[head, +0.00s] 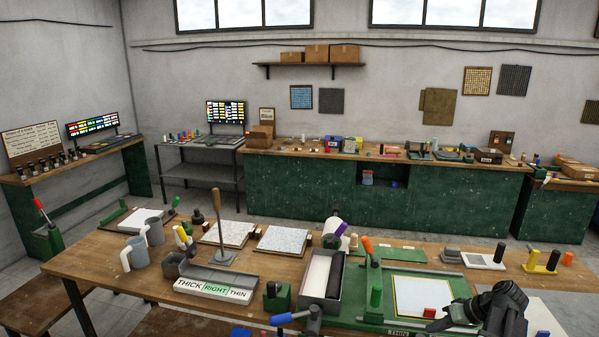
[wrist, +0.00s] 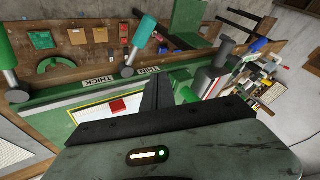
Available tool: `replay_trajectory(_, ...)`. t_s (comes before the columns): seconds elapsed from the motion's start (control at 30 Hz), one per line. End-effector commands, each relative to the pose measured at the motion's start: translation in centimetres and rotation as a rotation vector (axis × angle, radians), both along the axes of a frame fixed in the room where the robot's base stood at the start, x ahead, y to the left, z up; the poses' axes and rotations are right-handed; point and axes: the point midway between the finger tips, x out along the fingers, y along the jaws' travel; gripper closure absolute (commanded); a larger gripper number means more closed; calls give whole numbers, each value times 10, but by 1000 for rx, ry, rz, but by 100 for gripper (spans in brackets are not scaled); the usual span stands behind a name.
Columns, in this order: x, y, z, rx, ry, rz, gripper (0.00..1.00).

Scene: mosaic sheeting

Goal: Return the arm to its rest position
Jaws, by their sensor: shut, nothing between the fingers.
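My gripper (head: 445,322) is at the lower right of the head view, dark and low over the front right part of the wooden workbench (head: 90,268). In the wrist view my gripper (wrist: 158,82) shows its two black fingers together, with nothing between them. A small red block (head: 430,312) lies on a white sheet (head: 412,293) with a yellow border, close to the fingers in the head view. In the wrist view the red block (wrist: 118,106) is left of the fingers, apart from them in the picture. Part of the sheet is hidden behind my arm.
A green frame (head: 375,271) surrounds the sheet, with an orange-handled lever (head: 367,246) and green-topped post (head: 376,297) beside it. A grey tray (head: 333,300) stands left. Above the bench's right part, the space looks open.

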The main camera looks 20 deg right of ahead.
Motion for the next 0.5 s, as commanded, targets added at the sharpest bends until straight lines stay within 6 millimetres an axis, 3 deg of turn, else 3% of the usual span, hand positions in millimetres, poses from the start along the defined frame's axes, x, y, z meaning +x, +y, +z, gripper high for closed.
replay_trajectory(0.17,53,73,-11,-9,12,152,100)
replay_trajectory(0.27,84,136,-21,-28,33,275,100)
replay_trajectory(0.4,115,250,-42,-76,106,459,100)
replay_trajectory(0.5,120,324,-57,-123,172,553,100)
